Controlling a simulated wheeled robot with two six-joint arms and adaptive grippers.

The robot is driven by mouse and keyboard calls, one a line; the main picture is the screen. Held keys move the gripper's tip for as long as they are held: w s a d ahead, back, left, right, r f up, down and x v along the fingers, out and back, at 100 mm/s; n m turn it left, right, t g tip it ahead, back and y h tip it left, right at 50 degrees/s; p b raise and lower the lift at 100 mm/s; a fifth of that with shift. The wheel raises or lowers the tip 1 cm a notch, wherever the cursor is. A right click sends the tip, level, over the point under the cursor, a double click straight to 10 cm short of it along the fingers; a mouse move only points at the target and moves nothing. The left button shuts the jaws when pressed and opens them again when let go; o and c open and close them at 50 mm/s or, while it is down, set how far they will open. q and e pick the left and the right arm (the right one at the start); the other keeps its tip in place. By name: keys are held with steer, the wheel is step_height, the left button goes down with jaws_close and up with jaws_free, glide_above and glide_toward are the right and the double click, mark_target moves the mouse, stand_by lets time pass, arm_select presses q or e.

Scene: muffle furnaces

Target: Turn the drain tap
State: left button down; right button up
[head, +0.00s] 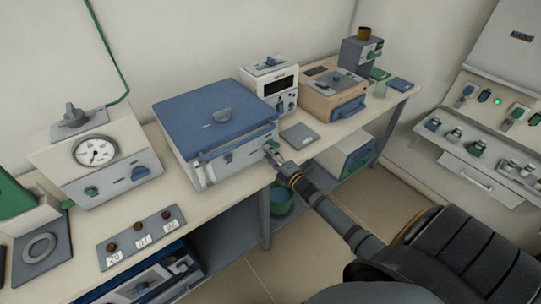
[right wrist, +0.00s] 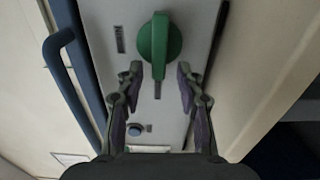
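A green tap knob (right wrist: 160,40) with a bar handle sits on a light panel in the right wrist view. My right gripper (right wrist: 159,72) is open, with its fingertips on either side of the lower end of the handle and gaps between. In the head view, my right gripper (head: 273,153) is at the right end of the front of a blue-lidded box (head: 215,108); the knob there is largely hidden by the gripper. My left gripper is not in view.
A blue bar handle (right wrist: 68,75) is left of the knob. A green bucket (head: 281,201) stands below the table edge. A dial unit (head: 97,150) is at the left; a white unit (head: 268,80) and a tan furnace (head: 332,92) are behind to the right.

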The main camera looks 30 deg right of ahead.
steer(key=s, duration=1.2)
steer(key=shift+d, duration=0.45)
steer(key=s+d+f+m+g+h, duration=0.15)
steer(key=s+f+m+g, duration=0.3)
steer(key=f, duration=0.85)
steer(key=s+d+f+m+g+h, duration=0.1)
steer(key=s+d+f+m+g, duration=0.15)
steer(key=s+f+m, duration=0.65)
steer(key=s+a+f+m+g, duration=0.2)
steer(key=s+a+f+g, duration=0.3)
steer(key=s+f, duration=0.6)
steer(key=s+a+f+m+g, duration=0.3)
steer(key=s+a+f, duration=0.3)
steer(key=s+f, duration=0.4)
steer(key=shift+s+a+f+g, duration=0.3)
steer(key=shift+s+f+g, duration=0.1)
steer(key=shift+s+g, duration=0.55)
